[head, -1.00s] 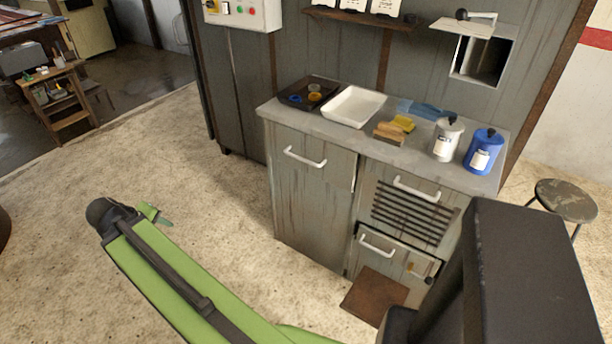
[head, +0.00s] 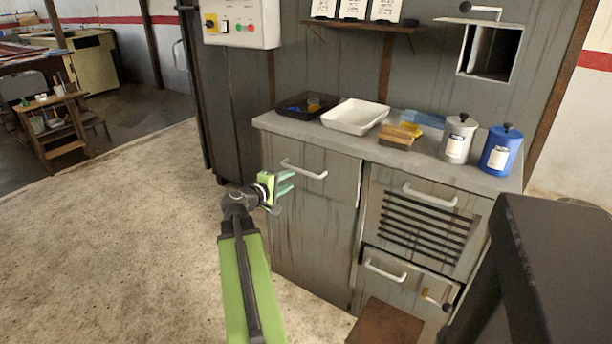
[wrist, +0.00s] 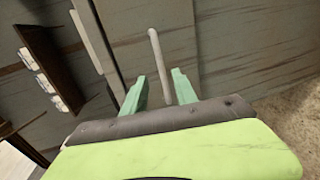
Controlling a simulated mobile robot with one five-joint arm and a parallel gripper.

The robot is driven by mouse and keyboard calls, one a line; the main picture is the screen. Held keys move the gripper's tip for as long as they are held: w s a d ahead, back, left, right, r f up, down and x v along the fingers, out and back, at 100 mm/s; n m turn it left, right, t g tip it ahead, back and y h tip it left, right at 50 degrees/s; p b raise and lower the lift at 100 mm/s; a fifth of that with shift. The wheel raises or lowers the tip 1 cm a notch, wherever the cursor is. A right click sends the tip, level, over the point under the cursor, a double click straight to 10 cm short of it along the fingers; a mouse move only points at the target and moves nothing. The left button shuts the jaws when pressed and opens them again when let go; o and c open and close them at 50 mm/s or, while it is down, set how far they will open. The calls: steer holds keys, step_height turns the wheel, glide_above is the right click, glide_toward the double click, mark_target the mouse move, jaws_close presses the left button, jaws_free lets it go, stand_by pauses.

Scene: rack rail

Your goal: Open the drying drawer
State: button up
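The grey cabinet has a left front panel with a white bar handle (head: 304,170). On its right is a slatted, vented drawer front (head: 422,225) with its own white handle (head: 430,195), and below that a lower front with a handle (head: 385,271). All fronts look closed. No label shows which is the drying drawer. My gripper (head: 287,182) is open and empty, its green fingers pointing at the left panel near its handle's left end. In the wrist view, the left panel's handle (wrist: 158,50) lies between and beyond the open fingers (wrist: 158,73); contact cannot be told.
The counter holds a dark tray (head: 290,104), a white tray (head: 355,117), a brush (head: 396,138), a white canister (head: 457,140) and a blue canister (head: 499,152). A brown plate (head: 385,325) is low in front of the cabinet. Open floor (head: 130,230) lies left.

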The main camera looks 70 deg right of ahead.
mark_target(304, 173)
steer(key=b+x, duration=0.1)
steer(key=x, duration=0.9)
steer(key=shift+d+b, duration=0.4)
steer(key=shift+d, duration=0.05)
jaws_close()
stand_by(0.6)
